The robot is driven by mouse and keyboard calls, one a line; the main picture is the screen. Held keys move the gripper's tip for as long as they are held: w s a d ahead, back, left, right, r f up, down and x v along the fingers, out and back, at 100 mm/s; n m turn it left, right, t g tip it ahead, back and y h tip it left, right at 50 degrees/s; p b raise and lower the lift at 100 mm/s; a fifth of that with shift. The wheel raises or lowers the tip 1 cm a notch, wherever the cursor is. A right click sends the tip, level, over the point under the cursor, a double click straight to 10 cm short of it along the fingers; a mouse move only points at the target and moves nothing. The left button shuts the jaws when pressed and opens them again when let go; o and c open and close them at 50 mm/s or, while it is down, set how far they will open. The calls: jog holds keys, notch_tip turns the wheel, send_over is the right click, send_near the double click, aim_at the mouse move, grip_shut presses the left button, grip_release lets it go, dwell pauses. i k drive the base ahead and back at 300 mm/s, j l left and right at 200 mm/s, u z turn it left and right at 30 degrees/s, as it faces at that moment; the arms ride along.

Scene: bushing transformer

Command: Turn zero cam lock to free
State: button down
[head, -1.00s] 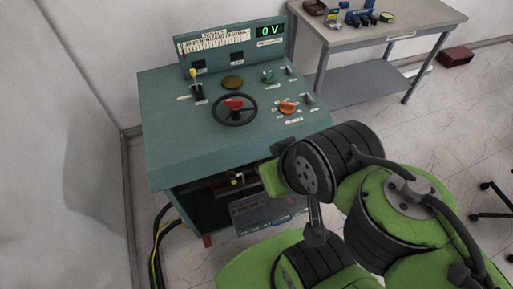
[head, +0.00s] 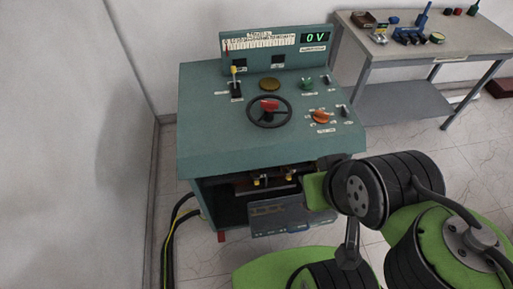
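A teal control console (head: 210,150) stands ahead in the head view, its panel display (head: 317,38) reading "0 V". On its top are a black handwheel (head: 284,122) with a red centre (head: 269,105), a yellow-tipped lever (head: 234,72), an orange knob (head: 320,116), a green knob (head: 306,84) and small grey switches (head: 345,111). The labels are too small to read, so I cannot tell which part is the zero cam lock. My green and black arm covers the lower right. My gripper is not visible.
Below the console top is an open dark bay with brass-coloured fittings (head: 260,181) and a grey-blue box (head: 278,216) at its front. Cables (head: 168,240) run on the floor at left beside the wall. A workbench (head: 460,52) with small parts stands at the back right.

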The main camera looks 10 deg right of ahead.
aim_at(328, 81)
jog(key=k+l+u, duration=0.15)
jog(key=l, duration=0.2)
jog(key=k+l+u, duration=0.15)
jog(key=l, duration=0.25)
jog(key=l+u, duration=0.2)
jog(key=l, duration=0.15)
jog(key=l+u, duration=0.25)
jog(key=l, duration=0.3)
jog(key=k+l+u, duration=0.1)
jog(key=l+u, duration=0.15)
jog(key=l, duration=0.3)
jog(key=k+l+u, duration=0.1)
jog(key=l+u, duration=0.15)
jog(key=l, duration=0.3)
jog(key=i+l+u, duration=0.2)
jog(key=l, duration=0.15)
jog(key=i+l+u, duration=0.15)
jog(key=l, duration=0.15)
jog(key=l+u, duration=0.2)
jog(key=l, duration=0.15)
jog(key=i+l+u, duration=0.2)
jog(key=l, duration=0.2)
jog(key=k, duration=0.1)
